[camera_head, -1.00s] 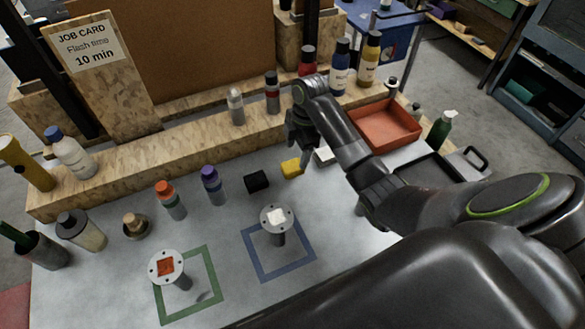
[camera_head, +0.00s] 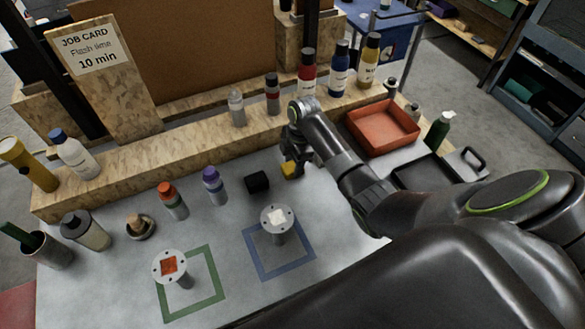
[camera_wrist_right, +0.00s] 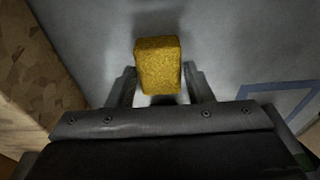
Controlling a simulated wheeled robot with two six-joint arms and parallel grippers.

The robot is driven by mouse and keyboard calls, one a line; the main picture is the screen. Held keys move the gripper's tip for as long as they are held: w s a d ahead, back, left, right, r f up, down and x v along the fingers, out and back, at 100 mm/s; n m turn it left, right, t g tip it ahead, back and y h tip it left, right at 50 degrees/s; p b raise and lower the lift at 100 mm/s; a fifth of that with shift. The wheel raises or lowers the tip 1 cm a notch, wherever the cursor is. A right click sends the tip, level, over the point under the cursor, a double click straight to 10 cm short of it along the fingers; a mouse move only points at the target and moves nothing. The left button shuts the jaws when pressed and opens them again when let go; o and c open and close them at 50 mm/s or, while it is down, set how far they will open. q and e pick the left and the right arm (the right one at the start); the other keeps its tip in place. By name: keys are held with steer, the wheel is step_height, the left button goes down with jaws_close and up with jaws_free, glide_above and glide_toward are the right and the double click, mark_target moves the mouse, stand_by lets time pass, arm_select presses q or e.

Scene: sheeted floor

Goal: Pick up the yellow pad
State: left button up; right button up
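The yellow pad (camera_head: 289,171) lies on the grey sheet beside a black pad (camera_head: 257,182), partly hidden by my right gripper (camera_head: 293,166) in the head view. In the right wrist view the yellow pad (camera_wrist_right: 158,66) is a rough block at the mouth of my right gripper (camera_wrist_right: 160,88). The two fingers stand apart, one on each side of its near end, with gaps showing. The gripper is open and above or around the pad; exact height is hard to tell. My left gripper is not in view.
A wooden ledge (camera_head: 150,165) with bottles runs behind the pads. A red tray (camera_head: 383,128) and a black tray (camera_head: 425,172) lie to the right.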

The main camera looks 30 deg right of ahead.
mark_target(293, 166)
steer(key=c, duration=0.5)
steer(key=shift+c, duration=0.2)
step_height(293, 166, up, 10)
steer(key=b, duration=0.1)
steer(key=shift+b, duration=0.4)
